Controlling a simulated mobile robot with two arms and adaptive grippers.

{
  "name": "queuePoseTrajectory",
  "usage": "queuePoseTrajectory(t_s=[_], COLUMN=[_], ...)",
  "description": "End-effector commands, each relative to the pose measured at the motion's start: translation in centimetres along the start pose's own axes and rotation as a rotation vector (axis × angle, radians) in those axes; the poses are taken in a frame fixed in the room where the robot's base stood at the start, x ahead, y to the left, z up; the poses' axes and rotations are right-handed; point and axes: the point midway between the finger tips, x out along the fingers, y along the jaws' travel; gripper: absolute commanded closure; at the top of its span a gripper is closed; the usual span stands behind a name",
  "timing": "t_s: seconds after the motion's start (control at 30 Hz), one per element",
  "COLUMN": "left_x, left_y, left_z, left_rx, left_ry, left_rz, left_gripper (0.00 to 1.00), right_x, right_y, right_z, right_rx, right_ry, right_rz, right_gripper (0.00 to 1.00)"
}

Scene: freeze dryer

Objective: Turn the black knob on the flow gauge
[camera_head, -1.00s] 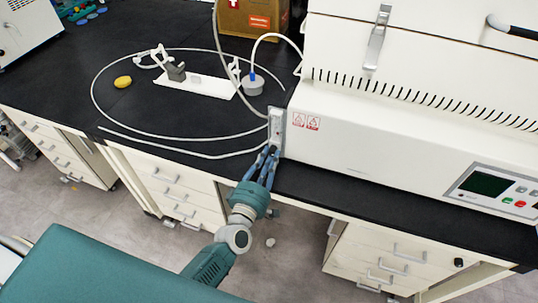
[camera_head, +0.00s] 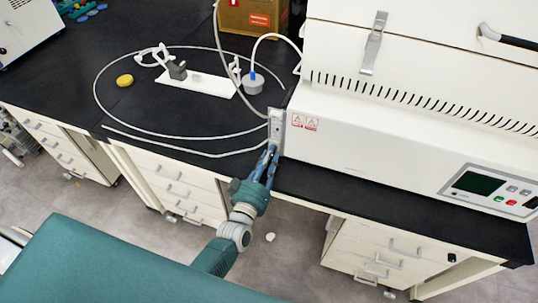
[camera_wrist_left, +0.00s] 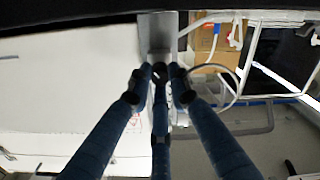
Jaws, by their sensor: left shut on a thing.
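The flow gauge (camera_head: 276,123) is a narrow grey upright block on the left end of the white freeze dryer. It also shows as a grey plate in the left wrist view (camera_wrist_left: 156,32). My left gripper (camera_head: 271,151) reaches up to the gauge's lower front, and its blue fingers are closed together there. In the left wrist view the fingertips (camera_wrist_left: 158,74) meet around a small dark knob (camera_wrist_left: 159,70) at the gauge. The fingers mostly hide the knob, so its turn angle cannot be seen. My right gripper is out of view.
The white freeze dryer (camera_head: 390,150) fills the right of the black bench. A thin white hose (camera_head: 180,136) loops over the bench left of the gauge. A white stand plate (camera_head: 200,85), a yellow object (camera_head: 125,80) and a cardboard box (camera_head: 253,17) lie farther back.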

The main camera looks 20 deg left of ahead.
Motion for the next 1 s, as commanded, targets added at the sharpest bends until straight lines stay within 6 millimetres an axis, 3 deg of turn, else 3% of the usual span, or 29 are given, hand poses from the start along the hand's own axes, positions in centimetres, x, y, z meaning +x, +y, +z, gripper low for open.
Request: queuePoseTrajectory(t_s=[0.5, 1.0], left_x=[-0.17, -0.23], left_y=[-0.07, -0.22], left_z=[0.5, 0.63], left_rx=[0.32, 0.374], left_ry=[-0.012, -0.014], left_rz=[0.0, -0.001], left_gripper=[1.0, 1.0], right_x=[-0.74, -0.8], right_y=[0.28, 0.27], right_z=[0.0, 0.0], right_rx=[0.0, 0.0], right_ry=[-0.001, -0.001], right_rz=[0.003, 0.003], right_gripper=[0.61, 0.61])
